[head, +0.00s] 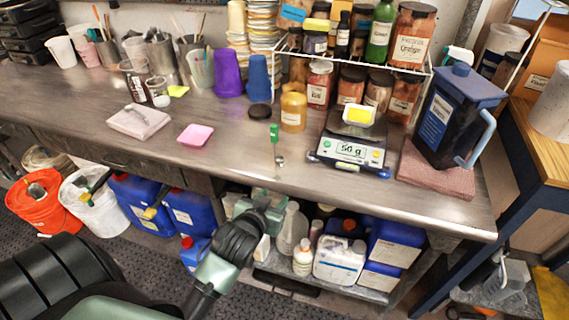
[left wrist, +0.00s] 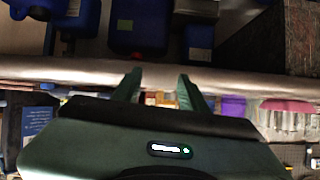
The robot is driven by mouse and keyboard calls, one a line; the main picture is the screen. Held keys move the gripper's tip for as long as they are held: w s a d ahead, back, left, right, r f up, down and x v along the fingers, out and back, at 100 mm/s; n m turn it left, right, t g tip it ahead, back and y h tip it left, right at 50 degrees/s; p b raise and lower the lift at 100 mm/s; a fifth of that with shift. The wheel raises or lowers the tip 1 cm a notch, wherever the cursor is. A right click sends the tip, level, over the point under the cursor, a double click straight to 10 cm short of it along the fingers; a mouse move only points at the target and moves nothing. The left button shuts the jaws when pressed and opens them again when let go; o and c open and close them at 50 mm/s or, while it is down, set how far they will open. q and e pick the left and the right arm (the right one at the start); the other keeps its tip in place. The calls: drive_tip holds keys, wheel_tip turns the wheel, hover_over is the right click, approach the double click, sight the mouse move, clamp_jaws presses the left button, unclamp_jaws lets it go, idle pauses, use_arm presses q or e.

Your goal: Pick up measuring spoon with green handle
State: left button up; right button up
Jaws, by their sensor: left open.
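The measuring spoon with the green handle (head: 274,134) lies on the metal counter, left of the scale. Its small metal bowl is toward the counter's front edge. My left gripper (head: 264,200) is in front of the counter, below its edge, apart from the spoon. In the left wrist view its two fingers (left wrist: 159,90) are spread with nothing between them. I cannot make out the spoon in that view. My right gripper is not in view.
A scale (head: 350,152) reading 50 g holds a white dish with yellow content. A blue-lidded pitcher (head: 448,120) stands right. The counter's front strip is clear.

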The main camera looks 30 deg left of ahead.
sight(277, 129)
use_arm(q)
drive_tip(key=w+r, duration=0.1)
drive_tip(key=w+a+r+t, duration=0.1)
drive_tip(key=w+a+r+t+y, duration=0.1)
drive_tip(key=r, duration=0.1)
drive_tip(key=shift+w+a+r+n, duration=0.1)
drive_tip(key=shift+w+a+n, duration=0.1)
drive_tip(key=shift+w+n, duration=0.2)
drive_tip(key=w+a+r+t, duration=0.1)
drive_tip(key=w+r+t, duration=0.1)
drive_tip(key=r, duration=0.1)
drive_tip(key=w+a+r+t+y, duration=0.1)
drive_tip(key=r, duration=0.1)
drive_tip(key=shift+w+a+r+n, duration=0.15)
drive_tip(key=shift+w+a+n, duration=0.15)
drive_tip(key=shift+n, duration=0.1)
drive_tip(key=x, duration=0.2)
drive_tip(key=p+x, duration=0.1)
drive_tip(key=x, duration=0.1)
drive_tip(key=r+p+x, duration=0.1)
drive_tip(key=x, duration=0.2)
drive_tip(key=shift+a, duration=0.4)
drive_tip(key=shift+w+a+f, duration=0.1)
drive_tip(key=shift+w, duration=0.25)
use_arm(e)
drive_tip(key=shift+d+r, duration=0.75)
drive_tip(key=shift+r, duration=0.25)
use_arm(q)
drive_tip(key=shift+c, duration=0.3)
clamp_jaws()
